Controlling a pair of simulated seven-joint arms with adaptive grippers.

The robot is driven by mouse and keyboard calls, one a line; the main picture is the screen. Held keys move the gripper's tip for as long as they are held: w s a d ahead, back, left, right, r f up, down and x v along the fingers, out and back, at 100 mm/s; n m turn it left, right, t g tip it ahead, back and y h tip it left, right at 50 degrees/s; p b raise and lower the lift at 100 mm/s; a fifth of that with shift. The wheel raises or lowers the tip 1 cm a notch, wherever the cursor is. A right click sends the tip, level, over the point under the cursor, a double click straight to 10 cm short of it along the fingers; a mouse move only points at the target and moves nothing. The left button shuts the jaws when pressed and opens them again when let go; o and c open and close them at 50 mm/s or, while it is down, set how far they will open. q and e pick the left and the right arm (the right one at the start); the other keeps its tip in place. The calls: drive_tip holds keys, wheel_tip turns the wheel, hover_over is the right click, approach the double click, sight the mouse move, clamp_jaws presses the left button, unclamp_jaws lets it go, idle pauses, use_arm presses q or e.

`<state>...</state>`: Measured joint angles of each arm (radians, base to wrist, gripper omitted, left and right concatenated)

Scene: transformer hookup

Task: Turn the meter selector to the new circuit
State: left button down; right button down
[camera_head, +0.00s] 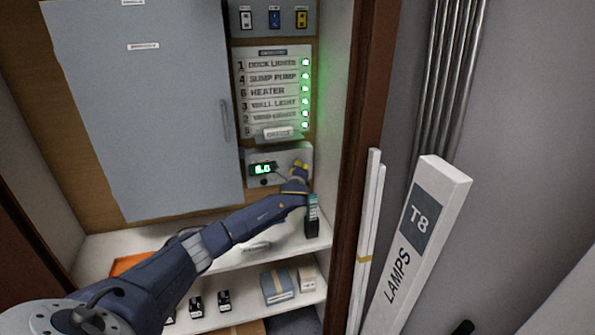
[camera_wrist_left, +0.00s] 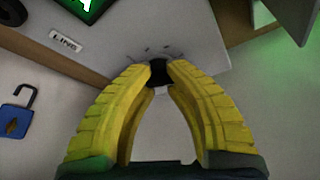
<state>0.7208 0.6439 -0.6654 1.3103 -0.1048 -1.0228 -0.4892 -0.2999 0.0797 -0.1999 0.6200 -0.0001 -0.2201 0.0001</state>
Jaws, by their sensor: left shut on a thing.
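The meter (camera_head: 250,155) is a pale box on the back wall, below the labelled circuit panel. Its green display (camera_head: 262,169) reads about 0.0. My left gripper (camera_head: 299,163) is at the meter's right side, its yellow fingers against the front. In the left wrist view my left gripper (camera_wrist_left: 160,68) is shut on a small black knob, the selector (camera_wrist_left: 158,77), with tick marks around it. The fingers hide part of the knob, so I cannot tell which mark it points to. A corner of the green display (camera_wrist_left: 90,8) shows at the top. My right gripper is not in view.
The circuit panel (camera_head: 272,50) lists several circuits beside green lights. A grey cabinet door (camera_head: 145,110) is at left. A blue padlock (camera_wrist_left: 17,115) shows in the left wrist view.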

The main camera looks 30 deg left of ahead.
use_arm(q)
drive_tip(key=shift+w+d+m+g+y, duration=0.15)
drive_tip(key=shift+m+g+y, duration=0.3)
drive_tip(key=shift+m+g, duration=0.95)
drive_tip(key=shift+s+d+m+g+y, duration=0.1)
drive_tip(key=shift+m+g+y, duration=0.45)
drive_tip(key=shift+m, duration=1.55)
drive_tip(key=shift+f, duration=0.1)
drive_tip(key=c, duration=1.1)
unclamp_jaws()
drive_tip(key=shift+a, duration=0.1)
drive_tip(key=shift+v, duration=6)
